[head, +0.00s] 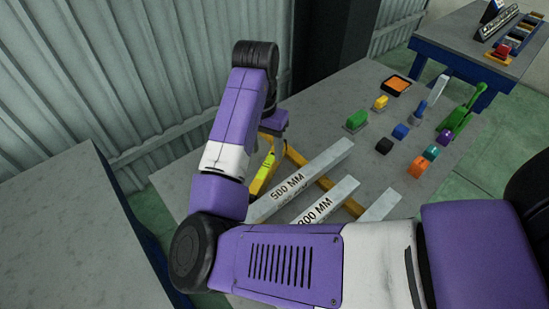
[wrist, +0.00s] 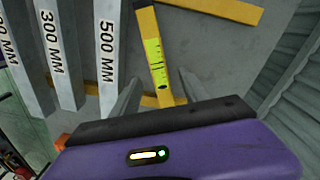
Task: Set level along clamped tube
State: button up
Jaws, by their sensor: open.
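The yellow level (head: 262,168) with green vials lies beside the 500 MM tube (head: 299,181), partly hidden by my arm in the head view. The level also shows in the wrist view (wrist: 154,50), its near end between my fingers. My gripper (wrist: 159,95) is open, with one finger on each side of the level and no visible grip on it. The grey 500 MM tube (wrist: 106,45) and 300 MM tube (wrist: 58,45) lie roughly parallel to it, left of it in the wrist view. I cannot tell which tube is clamped.
Yellow bars (wrist: 225,8) lie crosswise near the tubes. Several coloured blocks, a green tool (head: 458,117) and a black tray with orange contents (head: 396,86) occupy the table's far right part. A corrugated wall (head: 90,70) stands on the left. A blue-framed bench (head: 465,62) stands beyond.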

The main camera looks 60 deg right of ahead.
aim_at(267, 165)
jog(key=shift+s+a+f, duration=0.15)
jog(key=shift+a+f, duration=0.1)
jog(key=shift+f, duration=0.3)
jog(key=shift+d+f, duration=0.1)
jog(key=shift+f, duration=0.75)
jog(key=shift+s+f, duration=0.2)
jog(key=shift+f, duration=2.3)
jog(key=shift+a, duration=0.2)
grip_shut()
